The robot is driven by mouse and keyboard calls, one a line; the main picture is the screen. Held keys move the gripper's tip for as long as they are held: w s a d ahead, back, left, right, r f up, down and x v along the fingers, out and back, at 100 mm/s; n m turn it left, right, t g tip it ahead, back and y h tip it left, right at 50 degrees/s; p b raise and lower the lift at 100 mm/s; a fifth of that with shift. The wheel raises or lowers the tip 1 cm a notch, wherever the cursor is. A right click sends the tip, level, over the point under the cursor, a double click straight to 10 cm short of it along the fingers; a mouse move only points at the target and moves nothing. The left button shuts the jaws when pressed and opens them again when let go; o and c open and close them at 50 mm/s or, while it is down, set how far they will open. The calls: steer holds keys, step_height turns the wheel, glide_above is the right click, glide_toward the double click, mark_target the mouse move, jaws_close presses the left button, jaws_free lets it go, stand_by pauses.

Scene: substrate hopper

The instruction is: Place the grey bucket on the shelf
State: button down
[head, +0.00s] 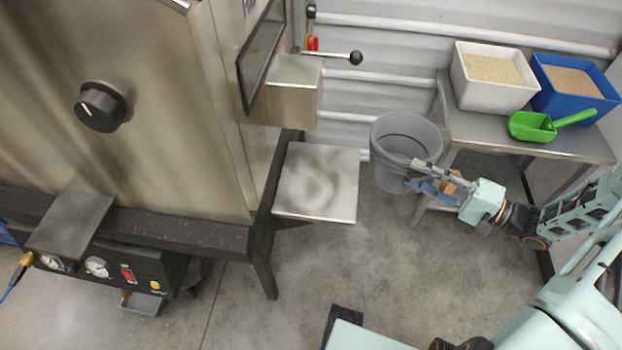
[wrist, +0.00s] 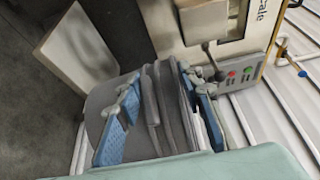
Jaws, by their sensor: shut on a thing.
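The grey bucket (head: 388,168) is held upright in the air in the head view, just right of the small metal shelf (head: 318,183). My gripper (head: 418,173) is shut on the right side of the bucket's wall near the rim. In the wrist view the grey bucket (wrist: 160,110) lies between the blue finger pads of my gripper (wrist: 160,115). The shelf (wrist: 80,50) also shows in the wrist view, beyond the bucket at upper left. The shelf's top is bare.
A metal table (head: 520,140) at right bears a white bin (head: 492,92), a blue bin (head: 578,104) and a green scoop (head: 535,127). The steel machine (head: 290,95) with a black-knobbed lever (head: 355,58) stands above and left of the shelf.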

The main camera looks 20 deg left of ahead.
steer(key=s+a+b, duration=0.2)
steer(key=a, duration=0.7)
steer(key=s+a+b, duration=0.1)
steer(key=s+a, duration=0.2)
steer(key=a, duration=0.7)
step_height(320, 180, down, 7)
steer(key=b, duration=0.3)
steer(key=shift+a, duration=0.25)
steer(key=shift+f, duration=0.15)
steer(key=c, duration=1.3)
jaws_free()
steer(key=d, duration=0.4)
steer(key=s+d+p, duration=0.1)
steer(key=d, duration=0.3)
steer(key=s+d+p, duration=0.1)
steer(key=d, duration=0.3)
